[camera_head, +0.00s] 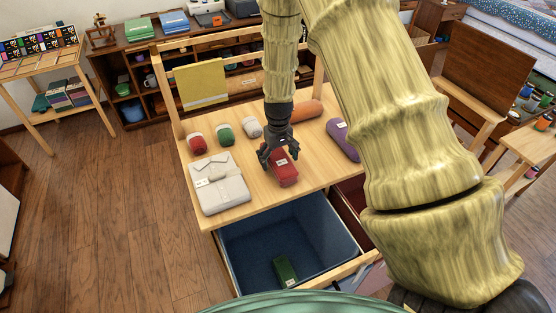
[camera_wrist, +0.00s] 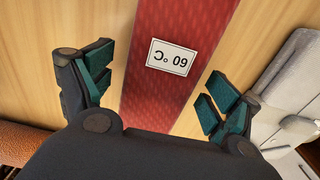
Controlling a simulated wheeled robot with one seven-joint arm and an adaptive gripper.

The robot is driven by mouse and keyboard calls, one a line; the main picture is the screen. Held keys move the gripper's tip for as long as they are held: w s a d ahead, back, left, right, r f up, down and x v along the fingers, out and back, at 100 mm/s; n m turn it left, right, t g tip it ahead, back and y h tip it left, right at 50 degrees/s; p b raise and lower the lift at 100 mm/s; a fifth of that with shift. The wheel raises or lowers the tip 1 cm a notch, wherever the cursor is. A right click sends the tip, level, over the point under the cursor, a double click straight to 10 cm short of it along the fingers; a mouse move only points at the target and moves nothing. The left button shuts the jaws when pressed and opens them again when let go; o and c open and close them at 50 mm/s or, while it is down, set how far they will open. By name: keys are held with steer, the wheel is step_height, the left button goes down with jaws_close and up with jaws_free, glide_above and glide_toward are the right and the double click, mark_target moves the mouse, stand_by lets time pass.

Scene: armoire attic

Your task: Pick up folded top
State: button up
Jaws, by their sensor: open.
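A grey folded top (camera_head: 225,195) with a label lies flat on the wooden table at the front left. Part of it also shows at the right edge of the wrist view (camera_wrist: 287,90). My gripper (camera_head: 272,160) is above a red cloth bundle (camera_head: 286,176), to the right of the grey top. In the wrist view my gripper (camera_wrist: 160,95) is open, with its green-padded fingers on either side of the red bundle (camera_wrist: 180,40), which bears a "60" label. I cannot tell whether the fingers touch it.
Small red (camera_head: 197,145), green (camera_head: 225,134) and pale (camera_head: 252,127) rolls, an orange roll (camera_head: 295,113) and a purple roll (camera_head: 342,140) lie on the table. Below the front edge is an open blue bin (camera_head: 245,250) with a green item (camera_head: 285,270) inside.

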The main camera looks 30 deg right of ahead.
steer(key=shift+f, duration=0.35)
steer(key=c, duration=1.2)
steer(key=shift+r, duration=0.1)
steer(key=shift+r+b, duration=0.5)
steer(key=shift+r, duration=0.3)
steer(key=shift+r+b, duration=0.35)
steer(key=shift+r, duration=0.5)
steer(key=s+a+b, duration=0.1)
steer(key=s+a, duration=0.2)
steer(key=s, duration=0.1)
steer(key=s+a+r+b, duration=0.1)
steer(key=s+a, duration=0.1)
steer(key=s, duration=0.3)
steer(key=s+a+b, duration=0.1)
steer(key=s+a, duration=0.2)
steer(key=s, duration=0.1)
steer(key=shift+s+a+r+b, duration=0.3)
steer(key=shift+b, duration=0.05)
